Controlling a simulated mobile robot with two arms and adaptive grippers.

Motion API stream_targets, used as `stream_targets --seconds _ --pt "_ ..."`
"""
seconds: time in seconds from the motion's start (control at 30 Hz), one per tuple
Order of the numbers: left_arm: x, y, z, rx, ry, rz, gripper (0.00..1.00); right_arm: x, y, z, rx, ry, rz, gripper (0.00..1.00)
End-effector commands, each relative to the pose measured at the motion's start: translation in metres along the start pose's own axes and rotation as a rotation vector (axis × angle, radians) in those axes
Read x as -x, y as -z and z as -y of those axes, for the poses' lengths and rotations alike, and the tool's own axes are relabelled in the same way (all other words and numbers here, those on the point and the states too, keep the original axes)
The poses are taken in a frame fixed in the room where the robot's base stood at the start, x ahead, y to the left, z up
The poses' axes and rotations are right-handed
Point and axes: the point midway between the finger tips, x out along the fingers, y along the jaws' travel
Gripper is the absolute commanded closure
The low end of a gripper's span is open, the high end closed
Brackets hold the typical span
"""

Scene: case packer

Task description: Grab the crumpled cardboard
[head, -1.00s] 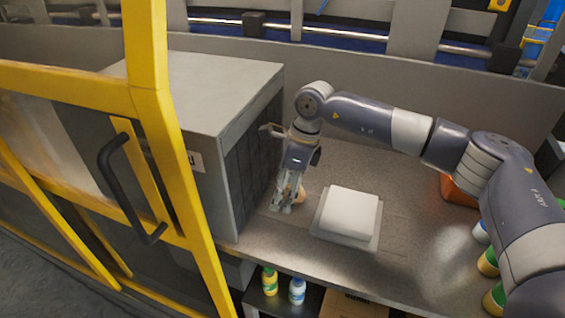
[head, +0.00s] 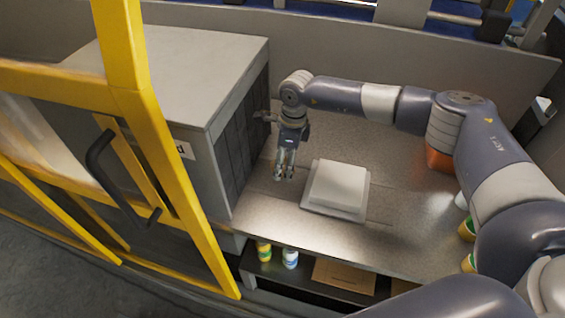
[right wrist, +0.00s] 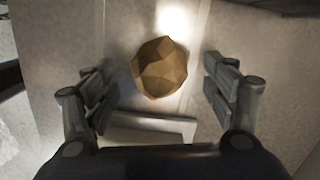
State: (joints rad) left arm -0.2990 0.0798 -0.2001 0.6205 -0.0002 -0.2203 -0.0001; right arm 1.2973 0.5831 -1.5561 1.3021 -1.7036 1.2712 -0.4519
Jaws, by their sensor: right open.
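The crumpled cardboard (right wrist: 160,67) is a faceted brown ball lying on the grey worktop. In the right wrist view it sits just beyond my right fingertips, between their lines, touching neither finger. My right gripper (head: 284,175) is open and empty, pointing down over the worktop beside the grey cabinet; its spread fingers also show in the right wrist view (right wrist: 163,88). In the head view I cannot make out the cardboard, which seems hidden at the gripper. My left gripper is not in view.
A white block on a flat tray (head: 338,188) lies right of my right gripper. The grey cabinet (head: 190,75) stands close on the left, with a yellow-framed door (head: 130,110) in front. Bottles (head: 290,258) and a cardboard piece (head: 344,276) occupy the shelf below.

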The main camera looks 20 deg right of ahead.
Motion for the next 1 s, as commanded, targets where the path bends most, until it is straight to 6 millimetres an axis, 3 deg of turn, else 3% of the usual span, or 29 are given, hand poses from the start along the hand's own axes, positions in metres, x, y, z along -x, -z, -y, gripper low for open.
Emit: stream_targets --seconds 0.2,0.43,0.6,1.0 --pt "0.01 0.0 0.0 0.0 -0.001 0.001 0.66 -0.02 0.0 0.0 -0.001 0.0 0.001 0.22" --pt "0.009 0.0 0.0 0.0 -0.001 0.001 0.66 -0.022 0.0 0.0 -0.001 0.0 0.0 0.22" --pt "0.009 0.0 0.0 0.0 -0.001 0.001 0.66 -0.022 0.0 0.0 -0.001 0.0 0.0 0.61" --pt "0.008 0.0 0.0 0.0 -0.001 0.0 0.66 -0.022 0.0 0.0 -0.002 0.0 0.0 0.62"
